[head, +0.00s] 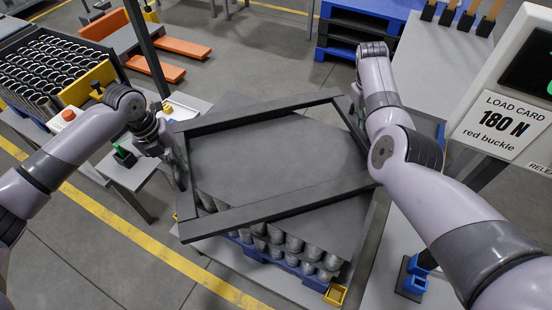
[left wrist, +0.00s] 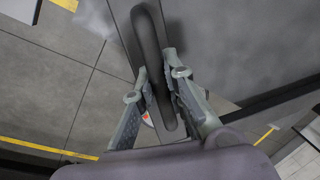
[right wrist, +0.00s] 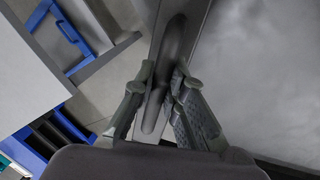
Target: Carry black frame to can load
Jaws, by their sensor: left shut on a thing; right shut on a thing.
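The black frame (head: 285,205) is a large rectangular frame, held level between my two arms above the can load (head: 270,245). The load is a stack of silver cans on a blue pallet with a grey sheet (head: 275,158) on top, seen through the frame; the frame is turned relative to the load. My left gripper (head: 178,165) is shut on the frame's left side, and the left wrist view shows its fingers (left wrist: 158,98) around a dark handle. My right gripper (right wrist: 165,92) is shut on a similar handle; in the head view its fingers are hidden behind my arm.
A sign reading "LOAD CARD 180 N red buckle" (head: 497,122) stands at the right. A grey table (head: 430,65) is behind my right arm. Blue pallets (head: 350,25) stand at the back.

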